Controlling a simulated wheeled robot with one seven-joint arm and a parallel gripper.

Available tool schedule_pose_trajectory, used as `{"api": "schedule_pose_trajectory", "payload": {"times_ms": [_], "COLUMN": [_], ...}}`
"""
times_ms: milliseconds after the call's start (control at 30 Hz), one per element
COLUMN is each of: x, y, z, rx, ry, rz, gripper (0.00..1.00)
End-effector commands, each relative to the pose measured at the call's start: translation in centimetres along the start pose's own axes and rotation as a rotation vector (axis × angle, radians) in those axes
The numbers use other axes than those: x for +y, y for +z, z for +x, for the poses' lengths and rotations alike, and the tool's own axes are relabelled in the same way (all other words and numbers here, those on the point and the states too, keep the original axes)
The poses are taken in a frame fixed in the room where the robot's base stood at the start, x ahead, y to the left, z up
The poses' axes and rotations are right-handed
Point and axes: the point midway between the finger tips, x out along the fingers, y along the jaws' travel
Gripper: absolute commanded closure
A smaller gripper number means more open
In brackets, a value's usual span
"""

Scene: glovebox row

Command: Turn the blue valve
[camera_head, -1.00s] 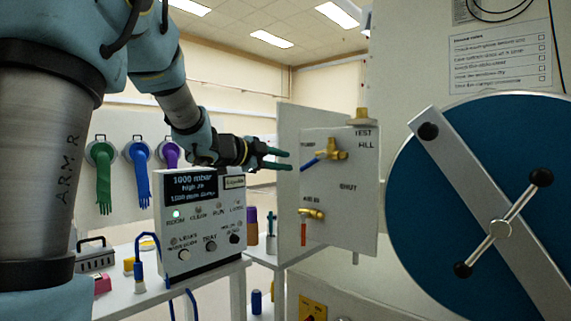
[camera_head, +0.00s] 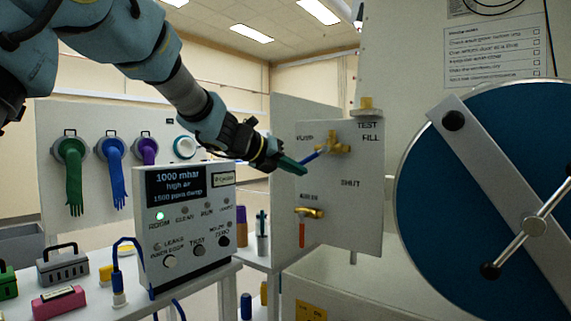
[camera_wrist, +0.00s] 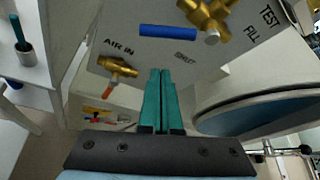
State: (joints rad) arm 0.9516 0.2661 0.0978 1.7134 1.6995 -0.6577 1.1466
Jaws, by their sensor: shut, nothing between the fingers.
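The blue valve handle (camera_head: 311,157) is a short lever on a brass valve body (camera_head: 335,143), on the upper part of a grey-white panel. In the head view the lever slopes down to the left from the brass. In the wrist view the blue lever (camera_wrist: 168,31) lies across the top middle, with the brass body (camera_wrist: 208,12) to its right. My gripper (camera_head: 301,170) has its green fingers together and empty. The fingertips are close to the lever's free end in the head view. In the wrist view the fingertips (camera_wrist: 161,72) appear below the lever with a gap; contact cannot be confirmed.
A second brass valve with a red handle (camera_head: 302,234), labelled AIR IN, sits below on the same panel. A large blue round door (camera_head: 440,190) with a metal bar stands at right. A control box (camera_head: 187,225) with a display stands at left.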

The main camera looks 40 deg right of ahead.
Motion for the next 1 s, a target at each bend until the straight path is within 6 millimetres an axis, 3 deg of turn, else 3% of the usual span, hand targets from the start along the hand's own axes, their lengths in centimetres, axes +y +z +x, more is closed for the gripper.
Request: {"api": "schedule_pose_trajectory", "payload": {"times_ms": [300,367,500,1000], "x": [0.0,-0.2,-0.1,0.1], "y": [0.0,1.5,2.7,3.2], "z": [6.5,5.2,4.2,3.7], "rx": [0.002,-0.004,-0.003,-0.001], "ry": [0.000,0.002,0.002,0.001], "rz": [-0.003,-0.002,-0.001,-0.003], "gripper": [1.00,1.00,1.00,1.00]}}
